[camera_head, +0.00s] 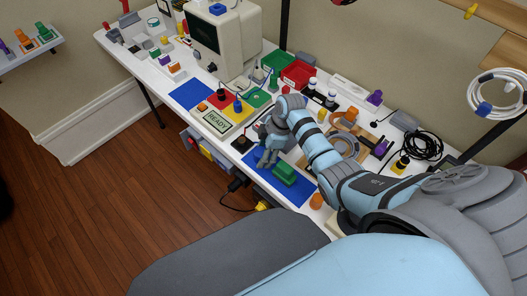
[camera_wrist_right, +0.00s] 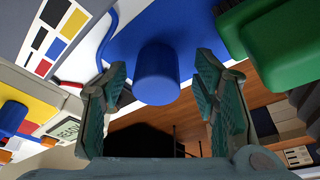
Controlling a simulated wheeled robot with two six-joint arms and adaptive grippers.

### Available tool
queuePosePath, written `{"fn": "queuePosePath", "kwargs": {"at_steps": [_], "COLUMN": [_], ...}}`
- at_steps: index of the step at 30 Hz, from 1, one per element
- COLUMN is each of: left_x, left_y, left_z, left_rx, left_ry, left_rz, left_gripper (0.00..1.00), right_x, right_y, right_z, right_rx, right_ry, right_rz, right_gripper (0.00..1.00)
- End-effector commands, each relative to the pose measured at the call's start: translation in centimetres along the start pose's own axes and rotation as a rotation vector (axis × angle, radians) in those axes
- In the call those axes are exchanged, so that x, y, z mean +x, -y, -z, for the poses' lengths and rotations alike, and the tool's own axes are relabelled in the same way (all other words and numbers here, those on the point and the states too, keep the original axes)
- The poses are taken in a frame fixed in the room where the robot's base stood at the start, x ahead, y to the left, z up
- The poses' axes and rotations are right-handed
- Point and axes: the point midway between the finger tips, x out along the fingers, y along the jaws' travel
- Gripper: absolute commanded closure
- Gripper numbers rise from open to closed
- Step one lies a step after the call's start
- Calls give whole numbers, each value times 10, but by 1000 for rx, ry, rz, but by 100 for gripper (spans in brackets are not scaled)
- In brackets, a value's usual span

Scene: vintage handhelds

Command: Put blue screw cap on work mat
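The blue screw cap (camera_wrist_right: 157,75) shows as a short blue cylinder between the fingers of my right gripper (camera_wrist_right: 162,105) in the right wrist view. The fingers are open, with gaps on both sides of the cap. The blue mat (camera_wrist_right: 190,20) lies behind the cap, which appears to stand on it near its edge; exact contact is unclear. In the head view the right gripper (camera_head: 268,158) is low over the left part of this mat (camera_head: 295,195) and hides the cap. My left gripper is not in view.
A green block-like object (camera_head: 285,172) lies on the mat beside the gripper; it also shows in the right wrist view (camera_wrist_right: 285,45). A READY display (camera_head: 216,121), a second blue mat (camera_head: 190,95) and coloured trays (camera_head: 298,73) are further along the table. An orange piece (camera_head: 316,201) is near the front corner.

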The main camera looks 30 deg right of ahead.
Motion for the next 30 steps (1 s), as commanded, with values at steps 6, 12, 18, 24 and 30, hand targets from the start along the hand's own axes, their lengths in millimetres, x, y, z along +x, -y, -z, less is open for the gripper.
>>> {"fn": "queuePosePath", "kwargs": {"at_steps": [6,12,18,24,30], "left_x": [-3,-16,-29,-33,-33], "left_y": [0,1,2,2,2], "left_z": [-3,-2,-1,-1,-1], "left_rx": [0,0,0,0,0], "left_ry": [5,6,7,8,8], "left_rz": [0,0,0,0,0], "left_gripper": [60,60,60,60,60], "right_x": [-5,-42,-92,-120,-122], "right_y": [0,-1,-1,0,0], "right_z": [1,1,1,1,1], "right_rx": [0,-1,0,0,0], "right_ry": [0,1,1,0,0], "right_rz": [0,-3,-3,0,1], "right_gripper": [46,46,46,46,46]}}
